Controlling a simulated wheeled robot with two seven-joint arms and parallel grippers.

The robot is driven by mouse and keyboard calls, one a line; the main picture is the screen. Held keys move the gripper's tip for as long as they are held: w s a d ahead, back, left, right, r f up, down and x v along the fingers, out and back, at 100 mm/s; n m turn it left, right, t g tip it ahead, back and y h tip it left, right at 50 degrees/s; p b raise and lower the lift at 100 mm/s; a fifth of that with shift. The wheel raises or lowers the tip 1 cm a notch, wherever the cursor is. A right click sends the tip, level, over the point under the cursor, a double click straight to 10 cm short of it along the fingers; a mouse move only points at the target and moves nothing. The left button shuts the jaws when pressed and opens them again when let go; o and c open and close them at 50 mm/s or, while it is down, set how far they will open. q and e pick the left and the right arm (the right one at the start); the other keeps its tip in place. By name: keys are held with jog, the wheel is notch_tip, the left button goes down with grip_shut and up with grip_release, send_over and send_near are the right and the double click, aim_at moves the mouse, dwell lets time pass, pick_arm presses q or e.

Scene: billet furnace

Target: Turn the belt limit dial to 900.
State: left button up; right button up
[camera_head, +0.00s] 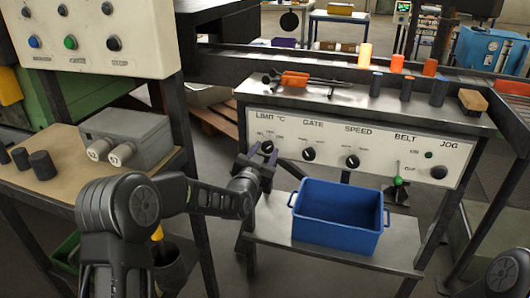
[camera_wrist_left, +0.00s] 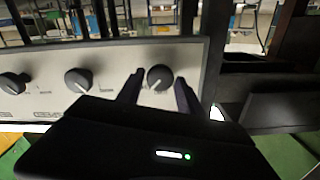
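The LIMIT °C dial (camera_head: 268,147) is a round black knob at the left end of the white control panel (camera_head: 325,157). My left gripper (camera_head: 257,158) is in front of it. In the left wrist view the dial (camera_wrist_left: 160,77) sits between the two fingertips of the left gripper (camera_wrist_left: 158,90), with a small gap on each side, so the gripper is open. A pale pointer mark shows on the dial, but its scale numbers are too small to read. My right gripper is not in view.
GATE (camera_head: 309,154) and SPEED (camera_head: 352,161) knobs, a green-tipped BELT lever (camera_head: 398,181) and a JOG button (camera_head: 438,172) line the panel. A blue bin (camera_head: 338,218) stands on the shelf below. A side table (camera_head: 60,186) with a grey box is at left.

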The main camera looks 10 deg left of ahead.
pick_arm(q)
grip_shut()
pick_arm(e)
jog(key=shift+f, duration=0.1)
pick_arm(q)
jog(key=shift+f+n+b, duration=0.2)
jog(key=shift+n+b, duration=0.5)
jog(key=shift+b, duration=0.4)
jog(key=n+b, duration=0.3)
jog(key=b, duration=0.2)
jog(key=shift+a+f+n, duration=0.1)
jog(key=shift+f+n, duration=0.05)
jog(key=shift+n, duration=0.25)
jog(key=n+b, duration=0.9)
jog(key=b, duration=0.2)
jog(key=shift+n, duration=0.4)
jog(key=shift+r+n+b, duration=0.25)
jog(key=shift+n+b, duration=0.85)
jog(key=shift+n, duration=0.4)
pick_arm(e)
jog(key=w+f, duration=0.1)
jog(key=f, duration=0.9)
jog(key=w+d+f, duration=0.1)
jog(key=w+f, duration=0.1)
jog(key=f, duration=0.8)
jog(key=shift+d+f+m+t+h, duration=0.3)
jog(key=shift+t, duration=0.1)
